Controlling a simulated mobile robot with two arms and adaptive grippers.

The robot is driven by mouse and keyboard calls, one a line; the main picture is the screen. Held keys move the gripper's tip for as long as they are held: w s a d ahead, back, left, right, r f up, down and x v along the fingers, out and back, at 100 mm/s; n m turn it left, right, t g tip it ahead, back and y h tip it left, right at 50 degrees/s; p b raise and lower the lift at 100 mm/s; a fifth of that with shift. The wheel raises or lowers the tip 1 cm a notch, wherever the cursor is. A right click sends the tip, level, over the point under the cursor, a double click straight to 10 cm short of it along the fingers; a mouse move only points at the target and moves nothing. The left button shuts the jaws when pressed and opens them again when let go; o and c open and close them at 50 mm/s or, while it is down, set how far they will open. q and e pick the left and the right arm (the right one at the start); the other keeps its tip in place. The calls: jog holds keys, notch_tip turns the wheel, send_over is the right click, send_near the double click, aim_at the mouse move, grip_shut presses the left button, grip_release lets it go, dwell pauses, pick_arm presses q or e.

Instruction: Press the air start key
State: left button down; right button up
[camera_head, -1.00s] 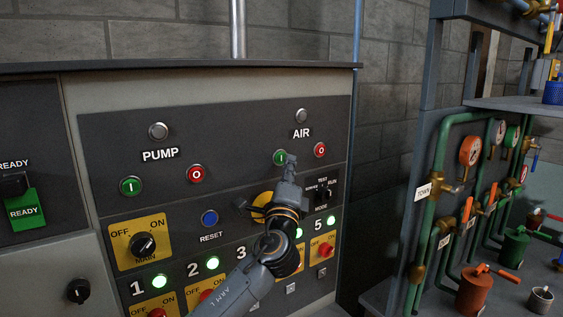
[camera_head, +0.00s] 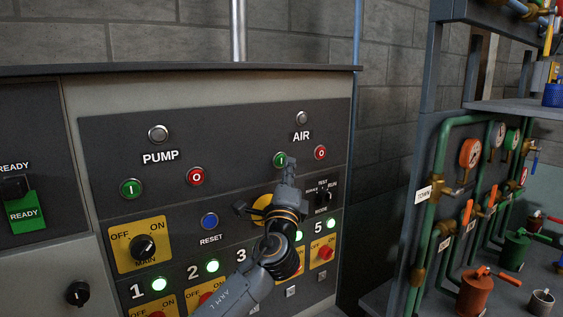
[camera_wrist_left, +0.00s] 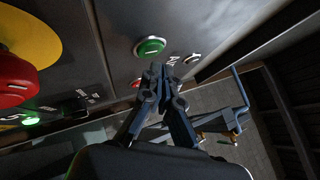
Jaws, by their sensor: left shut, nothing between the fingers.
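The air start key is a round green button marked I (camera_head: 280,160), under the AIR label on the dark panel. In the left wrist view the green button (camera_wrist_left: 150,47) sits just beyond my fingertips. My left gripper (camera_head: 290,163) is shut and empty, its tips just right of and slightly below the button in the head view. In the left wrist view the shut fingertips (camera_wrist_left: 157,72) are close under the button; I cannot tell whether they touch it. The lamp (camera_head: 302,118) above AIR is grey and unlit. My right gripper is not in view.
The red air stop button (camera_head: 320,152) is close at the right. A mode switch (camera_head: 323,197) is below it. A red mushroom button on a yellow disc (camera_wrist_left: 15,80) is near my wrist. Pump buttons (camera_head: 131,188) are at the left; pipes and valves (camera_head: 440,190) at the right.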

pick_arm(q)
jog(key=shift+w+a, duration=0.1)
dwell(0.4)
jog(key=shift+w+a, duration=0.15)
jog(key=shift+w, duration=0.1)
jog(key=shift+w+a+b, duration=0.25)
jog(key=shift+w+b, duration=0.05)
jog(key=shift+b, duration=0.15)
dwell(0.6)
jog(key=shift+s+d, duration=0.45)
jog(key=shift+s, duration=0.2)
jog(key=s+d, duration=0.1)
jog(key=s, duration=0.1)
jog(key=s+d+p, duration=0.1)
jog(key=s+d, duration=0.1)
dwell(0.6)
